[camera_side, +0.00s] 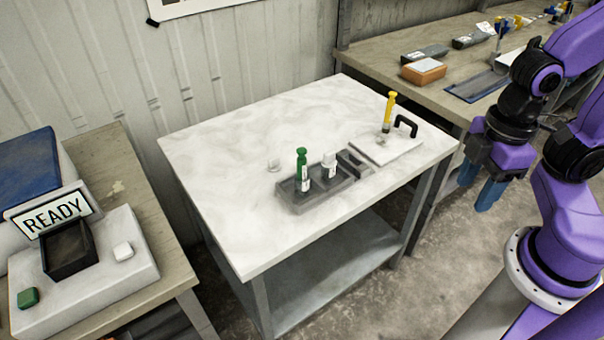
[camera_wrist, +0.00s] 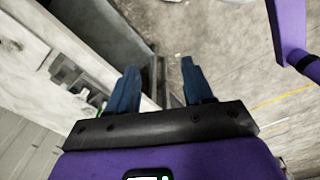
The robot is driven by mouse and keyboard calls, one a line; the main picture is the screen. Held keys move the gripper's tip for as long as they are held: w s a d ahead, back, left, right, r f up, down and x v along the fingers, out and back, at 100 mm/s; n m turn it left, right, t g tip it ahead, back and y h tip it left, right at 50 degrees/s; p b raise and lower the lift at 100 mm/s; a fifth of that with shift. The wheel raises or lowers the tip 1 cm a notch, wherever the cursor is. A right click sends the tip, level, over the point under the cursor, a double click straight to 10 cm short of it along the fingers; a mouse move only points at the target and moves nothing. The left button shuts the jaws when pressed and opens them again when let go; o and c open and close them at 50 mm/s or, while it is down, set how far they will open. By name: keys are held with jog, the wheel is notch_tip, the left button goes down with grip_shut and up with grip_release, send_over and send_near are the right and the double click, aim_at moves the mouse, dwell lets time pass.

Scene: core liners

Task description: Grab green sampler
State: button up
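The green sampler (camera_side: 302,168) stands upright in a grey rack (camera_side: 290,195) on the white table, with a green top and a white label. My gripper (camera_side: 480,193) hangs beyond the table's right edge, well apart from the samplers, with blue fingers pointing down. In the wrist view my gripper (camera_wrist: 156,85) shows its two fingers spread, with nothing between them.
A READY sign (camera_side: 55,214) and black bin (camera_side: 69,250) are at left. The table's left half is clear.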

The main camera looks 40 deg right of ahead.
jog(key=w+a+f+m+y, duration=0.35)
jog(key=a+f, duration=0.25)
jog(key=a, duration=0.6)
jog(key=m+t+h, duration=0.4)
jog(key=m+t, duration=0.5)
jog(key=t, duration=0.5)
send_near(298, 166)
jog(key=x, duration=0.8)
jog(key=d+f+x, duration=0.1)
jog(key=x, duration=0.3)
jog(key=shift+d+f, duration=0.1)
grip_shut()
